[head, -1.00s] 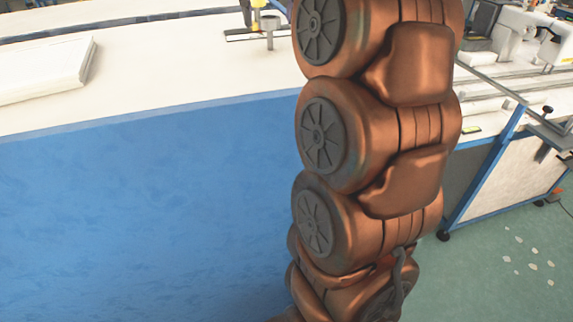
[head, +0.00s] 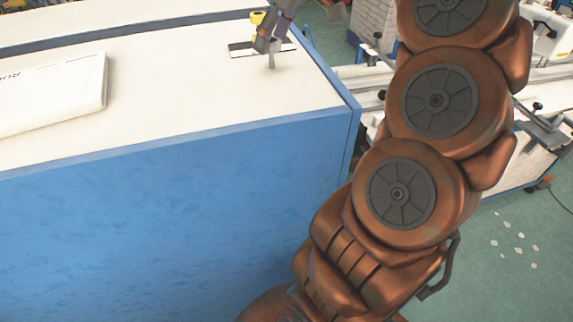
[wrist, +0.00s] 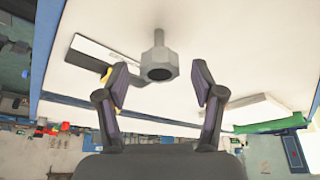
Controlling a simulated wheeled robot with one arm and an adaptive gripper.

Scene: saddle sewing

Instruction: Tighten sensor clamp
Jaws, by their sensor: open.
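The sensor clamp appears to be a grey post with a hexagonal head (wrist: 159,64), standing on the white table top. Its stem also shows in the head view (head: 272,60) below my gripper (head: 270,38). In the wrist view my gripper (wrist: 163,82) is open, with one dark purple finger on each side of the hexagonal head. Gaps show between both fingers and the head, and I see no contact. In the head view the fingers partly cover the top of the clamp.
A flat black-and-white plate (wrist: 97,52) lies beside the clamp, with a yellow part (head: 257,18) close by. A white box or stack (head: 55,92) lies on the left of the table (head: 180,105). The table's blue-trimmed right edge (head: 335,85) is near. Machine rails stand to the right.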

